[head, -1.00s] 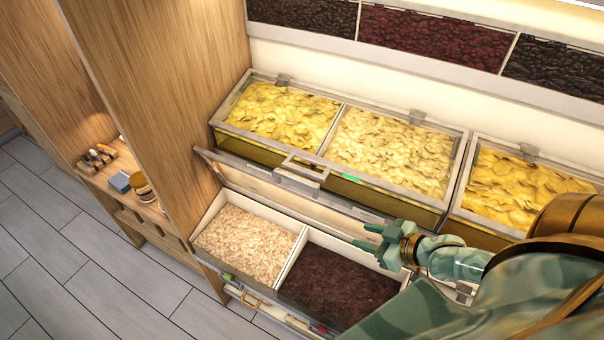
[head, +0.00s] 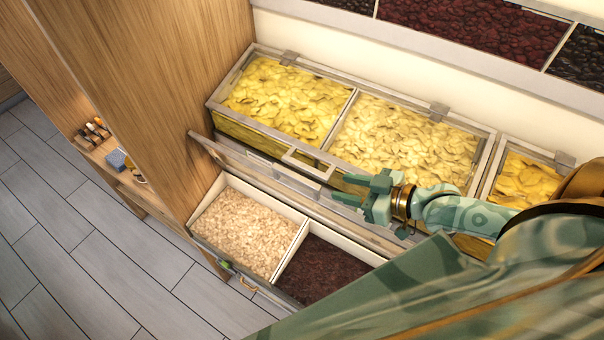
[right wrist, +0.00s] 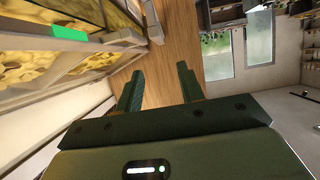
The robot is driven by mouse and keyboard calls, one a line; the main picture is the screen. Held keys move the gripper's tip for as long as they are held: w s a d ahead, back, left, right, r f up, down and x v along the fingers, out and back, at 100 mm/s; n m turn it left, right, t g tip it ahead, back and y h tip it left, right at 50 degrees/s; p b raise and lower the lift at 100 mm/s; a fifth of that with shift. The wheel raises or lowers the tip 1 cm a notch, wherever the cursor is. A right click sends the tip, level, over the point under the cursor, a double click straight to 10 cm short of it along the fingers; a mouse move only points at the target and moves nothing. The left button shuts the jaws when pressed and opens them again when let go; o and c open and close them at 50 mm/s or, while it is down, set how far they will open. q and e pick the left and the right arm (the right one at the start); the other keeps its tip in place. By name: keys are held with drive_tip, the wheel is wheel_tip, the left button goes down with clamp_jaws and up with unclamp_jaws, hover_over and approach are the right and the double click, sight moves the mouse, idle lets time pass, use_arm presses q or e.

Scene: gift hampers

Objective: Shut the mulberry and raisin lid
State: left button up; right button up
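The lower bin (head: 303,228) has two compartments, with pale mulberries (head: 241,232) on the left and dark raisins (head: 328,270) on the right. Its lid (head: 235,160) stands raised along the back of the bin, in front of the upper bins. My right gripper (head: 350,189) is open and empty, in front of the upper bin and above the right part of the raised lid. In the right wrist view its two fingers (right wrist: 160,88) are spread with nothing between them. My left gripper is out of view. My arm hides the right end of the lid and bin.
Upper bins of yellow chips (head: 283,100) have closed clear lids. A light handle (head: 308,165) projects left of my right gripper; I cannot tell which lid carries it. A wooden panel (head: 150,90) stands on the left. The tiled floor (head: 110,250) is clear.

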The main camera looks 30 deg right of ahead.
sight(297, 177)
drive_tip(key=x, duration=1.3)
drive_tip(key=shift+w+f, duration=0.15)
drive_tip(key=shift+f, duration=0.1)
clamp_jaws()
